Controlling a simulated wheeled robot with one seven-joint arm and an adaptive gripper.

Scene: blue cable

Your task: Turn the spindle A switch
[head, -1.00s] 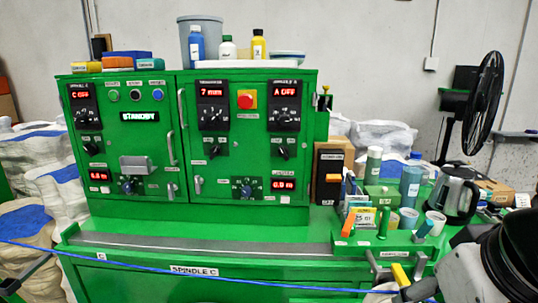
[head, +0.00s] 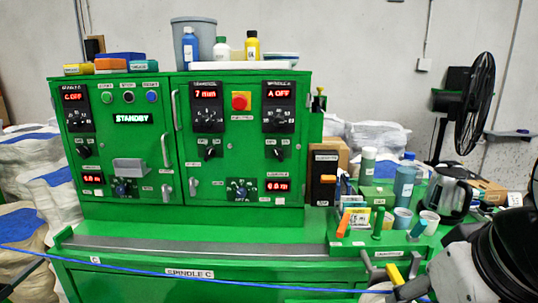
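The green control cabinet (head: 237,190) stands ahead in the head view. Its upper right panel (head: 279,107) has a red display reading "A OFF" (head: 279,93). Below that panel is a black rotary switch (head: 277,152) with small white labels too small to read; its exact setting is unclear. My gripper (head: 402,286) is at the lower right, partly cut off by the bottom edge, with a yellow part showing. It is well below and right of the switch, in front of the bench and touching no switch. I cannot tell whether it is open or shut.
A similar black switch (head: 209,152) sits left under the "7 mm" panel, and a red button (head: 241,101) is between the panels. A green tray (head: 370,242) with tools, cups and a kettle (head: 447,197) stand right. A blue cable (head: 130,265) crosses in front. The cabinet front is clear.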

